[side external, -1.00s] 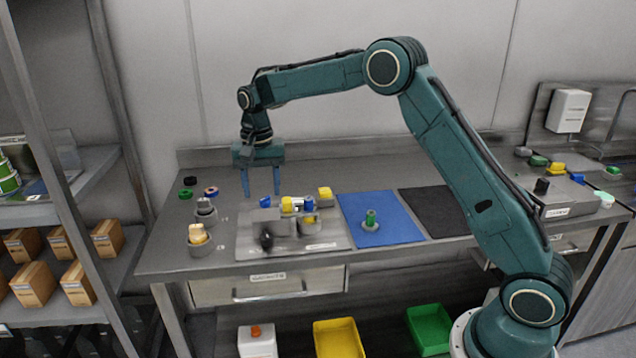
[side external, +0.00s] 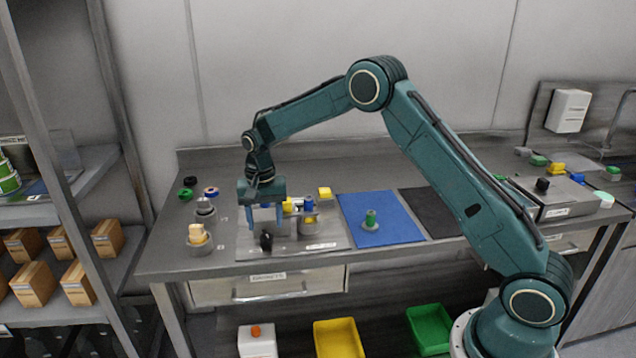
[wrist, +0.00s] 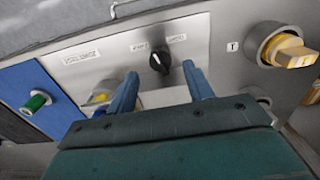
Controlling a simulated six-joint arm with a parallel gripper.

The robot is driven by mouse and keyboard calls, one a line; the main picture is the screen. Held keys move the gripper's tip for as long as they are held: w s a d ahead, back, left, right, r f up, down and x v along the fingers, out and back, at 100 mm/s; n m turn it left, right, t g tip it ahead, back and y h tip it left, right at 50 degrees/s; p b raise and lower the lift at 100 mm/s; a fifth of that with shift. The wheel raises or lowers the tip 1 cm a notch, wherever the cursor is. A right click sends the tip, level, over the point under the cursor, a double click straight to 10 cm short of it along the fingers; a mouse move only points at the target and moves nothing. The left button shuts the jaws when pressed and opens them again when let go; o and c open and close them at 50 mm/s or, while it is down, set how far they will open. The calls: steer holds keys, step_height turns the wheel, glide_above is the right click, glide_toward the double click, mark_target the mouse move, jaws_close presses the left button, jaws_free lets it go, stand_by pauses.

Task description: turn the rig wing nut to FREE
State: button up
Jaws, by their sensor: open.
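The rig wing nut appears to be the black knob (side external: 266,242) at the front of the grey rig plate (side external: 322,238). In the wrist view the black knob (wrist: 159,62) stands between two small white labels, too blurred to read. My gripper (side external: 266,222) is open and empty, fingers pointing down, just above and behind the knob in the side view. In the wrist view my gripper's fingertips (wrist: 160,72) sit to either side of the knob, with no contact visible. My gripper hides part of the rig plate there.
Yellow and blue parts (side external: 309,206) stand on the plate to the right of my gripper. A holder with a cream piece (side external: 197,235) is to the left. A blue mat (side external: 380,222) with a green-topped piece (side external: 371,218) lies to the right, beside a black mat (side external: 432,209).

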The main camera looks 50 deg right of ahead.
mark_target(267, 236)
steer(key=shift+f, duration=2.3)
steer(key=c, duration=1)
